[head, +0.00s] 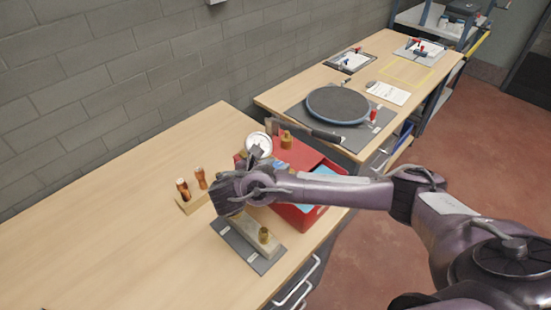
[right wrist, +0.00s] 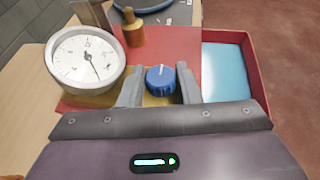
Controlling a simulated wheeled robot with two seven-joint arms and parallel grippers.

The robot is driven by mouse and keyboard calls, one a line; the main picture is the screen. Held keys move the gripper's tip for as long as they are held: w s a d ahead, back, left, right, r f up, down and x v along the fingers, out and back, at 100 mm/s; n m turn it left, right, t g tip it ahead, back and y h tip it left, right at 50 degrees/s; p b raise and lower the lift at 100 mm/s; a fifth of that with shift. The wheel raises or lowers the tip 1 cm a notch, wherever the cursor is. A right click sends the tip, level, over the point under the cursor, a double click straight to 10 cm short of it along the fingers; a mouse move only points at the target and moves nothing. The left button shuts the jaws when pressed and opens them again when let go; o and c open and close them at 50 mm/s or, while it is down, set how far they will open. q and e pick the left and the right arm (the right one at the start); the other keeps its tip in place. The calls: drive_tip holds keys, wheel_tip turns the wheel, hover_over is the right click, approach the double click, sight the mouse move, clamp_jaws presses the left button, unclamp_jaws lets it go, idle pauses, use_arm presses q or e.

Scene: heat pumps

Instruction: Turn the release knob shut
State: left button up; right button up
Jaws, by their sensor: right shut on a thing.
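The release knob (right wrist: 160,80) is blue and round with a white mark on top. It sits low on a brass-coloured body between the gauge and the red box, in the right wrist view. My right gripper (right wrist: 160,88) is shut on the knob, one grey finger on each side of it. In the head view my right gripper (head: 232,190) comes down over the same spot and hides the knob. The white dial gauge (right wrist: 87,58) stands just left of the fingers; it also shows in the head view (head: 258,146). My left gripper is not in view.
A red box (head: 328,166) with a blue inside stands right of the gripper. A brass fitting (right wrist: 132,28) stands behind it. A wooden block with copper-coloured pieces (head: 190,203) is to the left, a grey mat (head: 240,249) in front. The table's left part is bare.

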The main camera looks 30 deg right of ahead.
idle(0.4)
drive_tip(key=o, duration=1)
drive_tip(key=shift+d, duration=0.1)
drive_tip(key=shift+c, duration=0.2)
